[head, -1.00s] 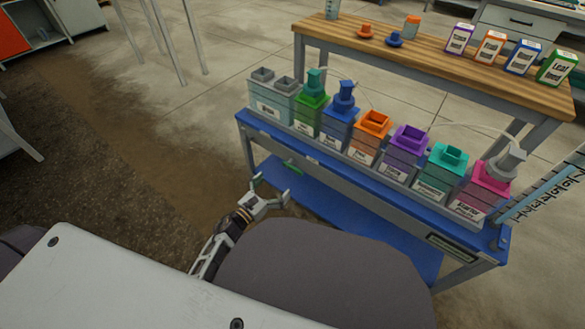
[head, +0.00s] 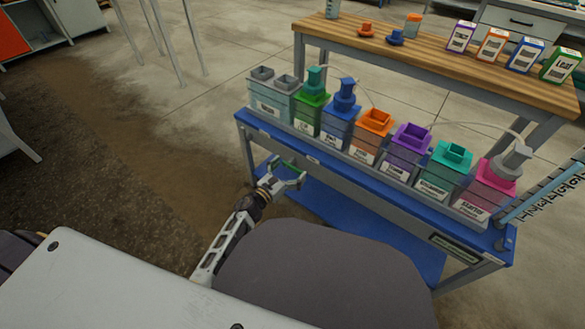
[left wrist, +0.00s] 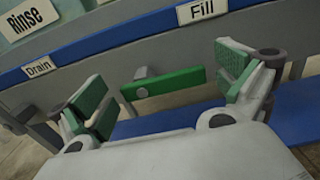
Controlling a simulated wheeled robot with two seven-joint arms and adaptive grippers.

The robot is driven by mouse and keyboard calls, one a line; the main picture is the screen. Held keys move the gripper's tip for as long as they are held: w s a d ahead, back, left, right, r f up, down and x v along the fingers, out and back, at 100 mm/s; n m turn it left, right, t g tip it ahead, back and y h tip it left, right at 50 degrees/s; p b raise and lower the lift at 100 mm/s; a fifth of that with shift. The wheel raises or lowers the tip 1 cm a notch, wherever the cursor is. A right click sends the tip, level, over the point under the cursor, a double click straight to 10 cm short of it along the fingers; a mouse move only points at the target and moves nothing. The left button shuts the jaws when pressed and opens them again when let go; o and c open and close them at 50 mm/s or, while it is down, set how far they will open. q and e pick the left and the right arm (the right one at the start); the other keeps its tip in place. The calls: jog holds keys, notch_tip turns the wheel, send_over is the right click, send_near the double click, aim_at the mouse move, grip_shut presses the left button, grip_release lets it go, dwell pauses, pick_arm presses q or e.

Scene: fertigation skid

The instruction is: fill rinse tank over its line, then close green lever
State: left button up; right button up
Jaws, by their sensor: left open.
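The rinse tank (head: 268,100) is the pale double-necked tank at the left end of the blue bench in the head view. Its level and line are too small to read. The green lever (left wrist: 172,82) lies roughly along the bench's front rail, below the Fill label (left wrist: 201,10), in the left wrist view. My left gripper (head: 284,172) is open in front of the rail. Its green-padded fingers stand on either side of the lever, and gaps show between them and it. My right gripper is not in view.
A Drain label (left wrist: 38,67) is left of the lever. Several coloured tanks, including a green one (head: 309,115), stand in a row rightward. A blue lower shelf (head: 345,218) lies under the bench. A wooden table (head: 440,65) with boxes is behind. Floor at left is clear.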

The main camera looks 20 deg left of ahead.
pick_arm(q)
jog(key=shift+w+d, duration=0.25)
jog(key=shift+w, duration=0.45)
jog(key=c, duration=1.3)
jog(key=shift+c, duration=0.2)
